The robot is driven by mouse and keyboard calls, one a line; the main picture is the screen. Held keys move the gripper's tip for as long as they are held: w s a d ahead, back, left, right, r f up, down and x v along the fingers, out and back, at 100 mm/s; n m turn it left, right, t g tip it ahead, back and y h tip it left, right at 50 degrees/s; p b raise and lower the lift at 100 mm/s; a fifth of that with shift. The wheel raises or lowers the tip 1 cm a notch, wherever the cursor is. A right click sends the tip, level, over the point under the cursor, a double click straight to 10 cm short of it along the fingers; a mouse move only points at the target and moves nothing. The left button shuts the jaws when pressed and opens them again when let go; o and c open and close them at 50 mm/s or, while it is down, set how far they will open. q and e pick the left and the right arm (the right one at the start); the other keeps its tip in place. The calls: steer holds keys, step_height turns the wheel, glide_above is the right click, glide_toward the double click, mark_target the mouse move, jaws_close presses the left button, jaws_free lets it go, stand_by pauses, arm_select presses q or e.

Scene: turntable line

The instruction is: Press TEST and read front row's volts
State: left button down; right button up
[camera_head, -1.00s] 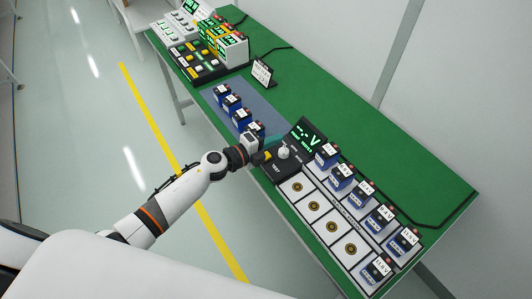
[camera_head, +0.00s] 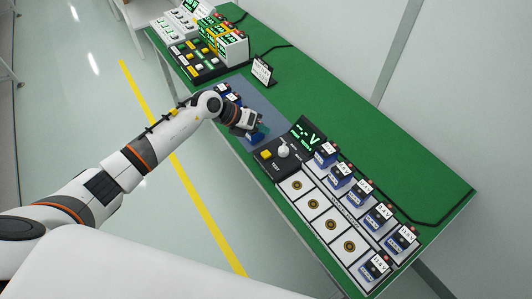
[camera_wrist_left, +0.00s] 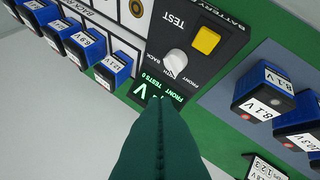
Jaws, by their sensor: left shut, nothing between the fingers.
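The black tester panel (camera_head: 290,165) carries a yellow TEST button (camera_head: 266,154), a white knob (camera_head: 283,151) and a display (camera_head: 308,134) with green marks and a V; I cannot read a number. The button (camera_wrist_left: 206,40) and knob (camera_wrist_left: 175,63) also show in the left wrist view, where the display reads FRONT, TESTS 0. I cannot tell the knob's setting. The front row has several bare round contacts (camera_head: 331,225) and one blue battery (camera_head: 375,270) at its near end. My left gripper (camera_head: 259,134) is shut and empty, beyond the button and apart from it.
Several labelled blue batteries (camera_head: 341,175) fill the back row. More blue batteries (camera_wrist_left: 264,90) stand on the blue-grey mat beside the tester. A small sign (camera_head: 262,70), a button box (camera_head: 197,62) and stacked display units (camera_head: 228,43) stand at the far end. The green tabletop (camera_head: 360,130) behind is mostly clear.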

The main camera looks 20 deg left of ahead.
arm_select(q)
steer(key=b, duration=0.6)
glide_above(262, 154)
step_height(262, 154, down, 8)
steer(key=shift+r, duration=0.1)
steer(key=shift+f+b, duration=0.5)
steer(key=shift+f, duration=0.1)
stand_by(1.2)
steer(key=shift+f+b, duration=0.3)
steer(key=shift+f+b, duration=0.3)
steer(key=shift+f, duration=0.1)
stand_by(0.8)
steer(key=shift+r, duration=0.1)
steer(key=shift+r+p, duration=0.75)
